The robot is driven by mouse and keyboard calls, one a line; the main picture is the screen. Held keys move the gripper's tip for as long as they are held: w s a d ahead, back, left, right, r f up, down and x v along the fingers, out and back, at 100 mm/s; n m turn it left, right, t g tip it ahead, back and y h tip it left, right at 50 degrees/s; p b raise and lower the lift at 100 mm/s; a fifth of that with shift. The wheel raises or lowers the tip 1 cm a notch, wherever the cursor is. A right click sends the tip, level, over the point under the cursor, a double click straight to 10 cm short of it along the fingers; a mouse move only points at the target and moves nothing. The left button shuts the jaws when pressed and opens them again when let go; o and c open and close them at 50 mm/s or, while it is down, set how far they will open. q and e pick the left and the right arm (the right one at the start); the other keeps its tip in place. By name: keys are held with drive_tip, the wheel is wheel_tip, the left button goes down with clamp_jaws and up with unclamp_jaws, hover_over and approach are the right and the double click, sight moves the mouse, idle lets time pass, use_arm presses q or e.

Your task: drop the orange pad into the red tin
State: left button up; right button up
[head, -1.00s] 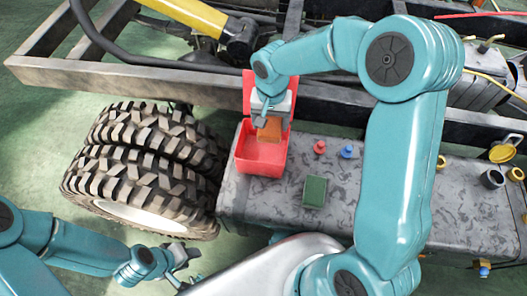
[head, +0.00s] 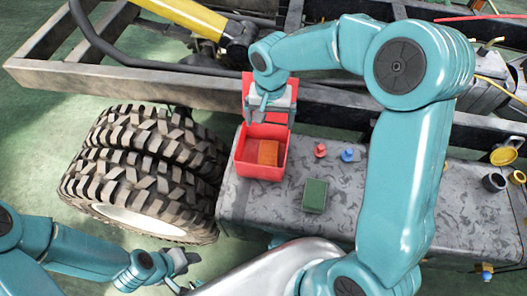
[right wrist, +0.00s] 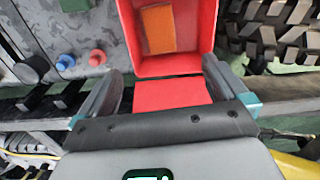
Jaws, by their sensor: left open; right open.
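The orange pad (head: 264,152) lies inside the open red tin (head: 243,170). In the right wrist view the pad (right wrist: 158,29) also shows inside the tin (right wrist: 180,66), against its floor. The tin's red lid stands up at its back. My right gripper (head: 267,115) is above the back part of the tin, open and empty. In the right wrist view the jaws (right wrist: 160,92) are wide apart with the red lid between and beyond them. My left gripper (head: 184,270) is at the lower left, far from the tin, open and empty.
A green pad (head: 315,195), a red knobbed piece (head: 320,150) and a blue one (head: 347,154) are on the grey tank top (head: 260,205) right of the tin. Big tires (head: 140,170) stand at the left. A frame rail (head: 150,80) runs behind the tin.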

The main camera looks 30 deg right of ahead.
use_arm(q)
drive_tip(key=shift+r+p, duration=0.55)
drive_tip(key=shift+r, duration=0.05)
use_arm(e)
wheel_tip(320, 180, up, 12)
drive_tip(key=shift+r, duration=0.25)
use_arm(q)
drive_tip(key=shift+s, duration=0.1)
use_arm(e)
drive_tip(key=shift+s, duration=0.1)
